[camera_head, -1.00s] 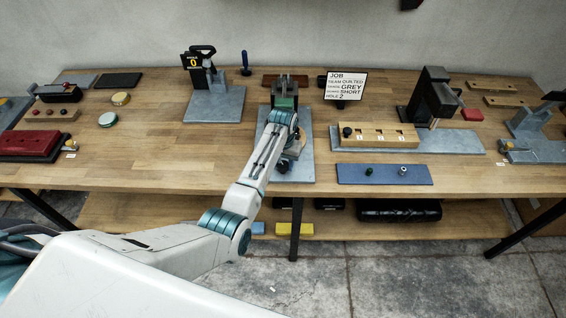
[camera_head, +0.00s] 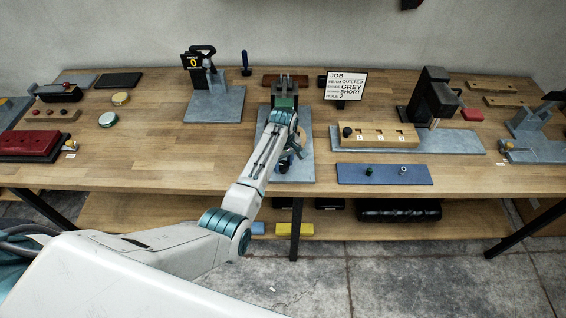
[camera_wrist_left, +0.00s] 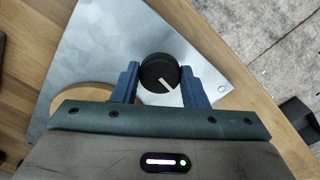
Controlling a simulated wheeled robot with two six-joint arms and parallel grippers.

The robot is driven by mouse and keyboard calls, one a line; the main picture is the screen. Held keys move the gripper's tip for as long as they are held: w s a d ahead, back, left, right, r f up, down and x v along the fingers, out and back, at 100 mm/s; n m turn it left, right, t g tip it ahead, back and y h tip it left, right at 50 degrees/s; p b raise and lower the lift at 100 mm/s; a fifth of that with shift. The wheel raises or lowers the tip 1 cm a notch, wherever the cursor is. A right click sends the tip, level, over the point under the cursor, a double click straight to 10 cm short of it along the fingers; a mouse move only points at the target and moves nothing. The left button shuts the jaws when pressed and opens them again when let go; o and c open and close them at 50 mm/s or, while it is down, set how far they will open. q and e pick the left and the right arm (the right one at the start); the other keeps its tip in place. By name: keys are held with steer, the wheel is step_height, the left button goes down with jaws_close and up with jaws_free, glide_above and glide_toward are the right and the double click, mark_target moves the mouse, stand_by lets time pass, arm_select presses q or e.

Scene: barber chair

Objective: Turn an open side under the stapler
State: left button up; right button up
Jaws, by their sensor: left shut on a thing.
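My left gripper (camera_wrist_left: 160,84) has its two blue fingers on either side of a round black knob (camera_wrist_left: 158,70) with a white line, and is shut on it. The knob stands over a grey metal plate (camera_wrist_left: 125,40). A round wooden disc (camera_wrist_left: 80,101) shows partly beside the left finger. In the head view my left arm covers much of the centre fixture, whose plate (camera_head: 304,172) lies at the table's front edge; a dark metal upright (camera_head: 292,79) stands at its back. I cannot tell which part is the stapler. My right gripper is not in view.
A job card (camera_head: 345,86) stands behind the plate. To the right are a wooden block with numbered holes (camera_head: 378,136), a blue mat (camera_head: 384,175) and a black press (camera_head: 432,95). A counter fixture (camera_head: 213,105) stands left.

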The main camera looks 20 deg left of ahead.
mark_target(283, 165)
arm_select(q)
steer(key=shift+n, duration=0.9)
steer(key=o, duration=0.9)
steer(key=shift+o, duration=0.2)
steer(key=shift+r, duration=0.3)
step_height(283, 165, up, 10)
steer(key=b, duration=0.3)
steer(key=shift+r, duration=0.15)
